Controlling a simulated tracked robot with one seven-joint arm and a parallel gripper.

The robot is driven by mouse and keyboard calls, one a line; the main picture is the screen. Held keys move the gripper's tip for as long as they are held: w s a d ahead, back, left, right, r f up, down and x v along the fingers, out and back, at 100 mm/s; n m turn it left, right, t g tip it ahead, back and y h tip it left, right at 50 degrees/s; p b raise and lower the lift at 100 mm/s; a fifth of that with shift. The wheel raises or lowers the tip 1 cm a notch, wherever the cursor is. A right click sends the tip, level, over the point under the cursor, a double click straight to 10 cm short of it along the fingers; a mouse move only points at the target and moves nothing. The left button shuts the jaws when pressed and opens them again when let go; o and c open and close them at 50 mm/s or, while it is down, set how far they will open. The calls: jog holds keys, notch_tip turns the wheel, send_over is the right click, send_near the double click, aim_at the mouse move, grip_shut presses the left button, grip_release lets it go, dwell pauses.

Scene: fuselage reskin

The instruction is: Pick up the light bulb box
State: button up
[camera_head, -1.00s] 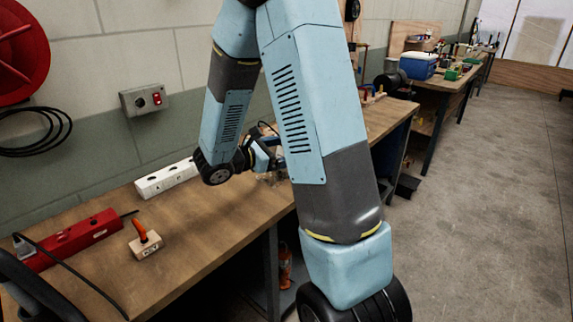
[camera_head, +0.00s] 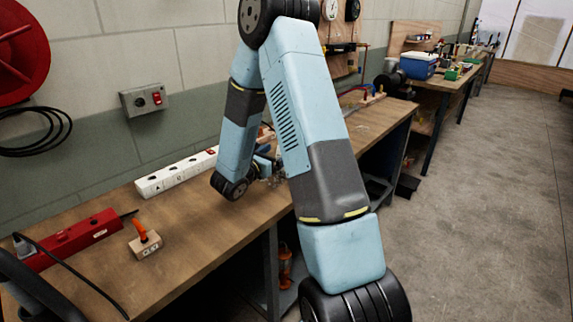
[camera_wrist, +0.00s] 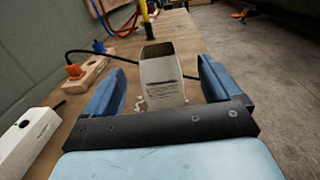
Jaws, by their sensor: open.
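The light bulb box (camera_wrist: 160,75) is a small greyish-beige carton on the wooden workbench (camera_wrist: 190,38). In the wrist view it stands ahead of my gripper (camera_wrist: 158,88), between the lines of its two blue fingers. The fingers are open, one to each side of the box. I cannot tell how far they reach along its sides. Part of the box's near end is hidden by the dark gripper body. In the head view my gripper (camera_head: 266,165) is low over the bench, mostly behind my arm, and the box cannot be made out clearly.
A white power strip (camera_head: 178,172) lies along the wall side of the bench; its end shows at left in the wrist view. A wooden block with an orange plug (camera_wrist: 85,72) and black cable lies left of the box.

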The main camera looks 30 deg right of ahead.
jog(key=x, duration=0.6)
jog(key=shift+w+d+f, duration=0.15)
jog(key=shift+w+d, duration=0.15)
jog(key=shift+d, duration=0.05)
jog(key=c, duration=1.3)
